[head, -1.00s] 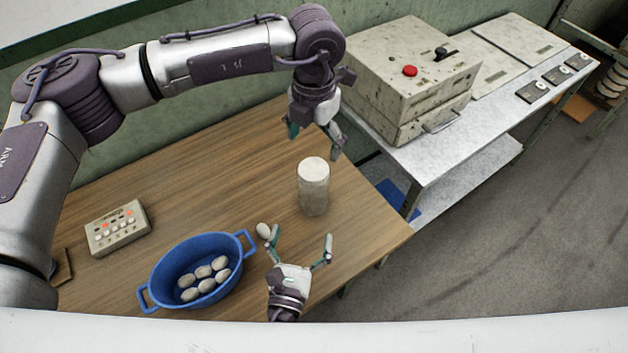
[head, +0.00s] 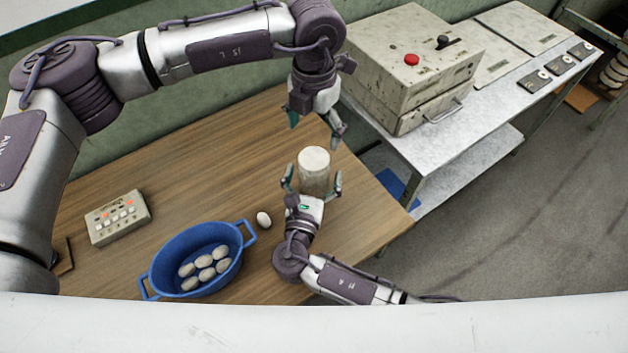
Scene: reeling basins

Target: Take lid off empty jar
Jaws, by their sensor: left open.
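The jar (head: 314,180) stands upright on the wooden table, a pale cylinder with a whitish lid (head: 314,158) on top. My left gripper (head: 314,128) is open and points down, above and just behind the lid in the picture, apart from it as far as I can tell. My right gripper (head: 312,182) comes from the front with its fingers spread on either side of the jar's body. It looks open; whether the fingers touch the jar I cannot tell. The jar's lower part is hidden behind the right gripper.
A blue basin (head: 165,248) with several pale cocoons stands at the front left. One loose cocoon (head: 263,219) lies beside its handle. A button box (head: 117,217) is at the left. A metal bench (head: 440,150) with a machine (head: 412,65) stands at the right.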

